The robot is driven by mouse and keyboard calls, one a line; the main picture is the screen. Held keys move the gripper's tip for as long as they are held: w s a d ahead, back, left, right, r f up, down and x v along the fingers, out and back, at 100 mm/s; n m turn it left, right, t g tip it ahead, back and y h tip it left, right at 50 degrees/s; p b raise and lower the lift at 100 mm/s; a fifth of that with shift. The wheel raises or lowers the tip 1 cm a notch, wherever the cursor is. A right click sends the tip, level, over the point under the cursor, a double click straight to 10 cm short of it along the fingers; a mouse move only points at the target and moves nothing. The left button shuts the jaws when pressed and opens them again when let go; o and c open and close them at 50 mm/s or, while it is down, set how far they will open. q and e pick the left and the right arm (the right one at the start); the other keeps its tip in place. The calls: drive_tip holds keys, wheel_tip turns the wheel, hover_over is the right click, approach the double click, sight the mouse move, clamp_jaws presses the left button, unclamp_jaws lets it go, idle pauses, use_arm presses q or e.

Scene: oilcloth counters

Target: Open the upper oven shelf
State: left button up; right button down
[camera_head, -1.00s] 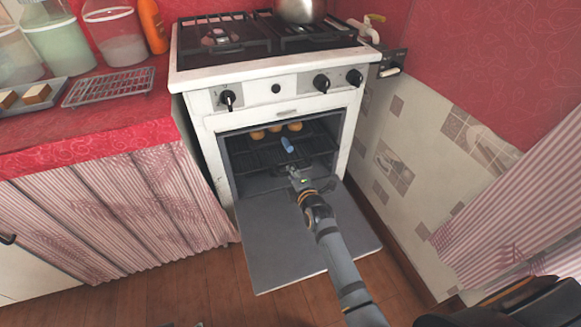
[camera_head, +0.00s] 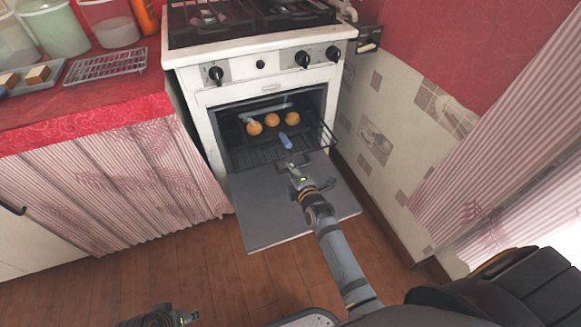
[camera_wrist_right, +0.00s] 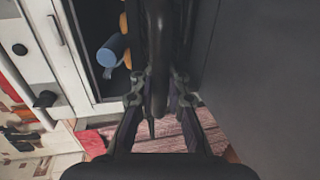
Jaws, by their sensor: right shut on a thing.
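The oven (camera_head: 268,98) is white, with its grey door (camera_head: 290,205) lowered flat. The upper oven shelf (camera_head: 262,156), a dark wire rack, sticks out part-way over the open door. On it sits a dark tray with three orange-brown buns (camera_head: 272,122) and a blue cylindrical piece (camera_head: 286,141), which also shows in the right wrist view (camera_wrist_right: 110,52). My right gripper (camera_head: 294,161) is at the shelf's front edge, shut on its dark bar (camera_wrist_right: 155,60). My left gripper (camera_head: 188,316) is low at the bottom edge, away from the oven; its fingers are too small to read.
A red-covered counter (camera_head: 90,110) with a curtain front stands left of the oven, holding a wire cooling rack (camera_head: 105,66) and jars. A tiled wall (camera_head: 375,140) closes the right side. The wooden floor (camera_head: 235,285) in front of the door is clear.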

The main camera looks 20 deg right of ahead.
drive_tip(key=shift+r, duration=0.1)
drive_tip(key=c, duration=1.4)
unclamp_jaws()
drive_tip(key=shift+o, duration=0.2)
drive_tip(key=shift+s, duration=0.3)
drive_tip(key=v, duration=1.1)
drive_tip(key=shift+s, duration=0.2)
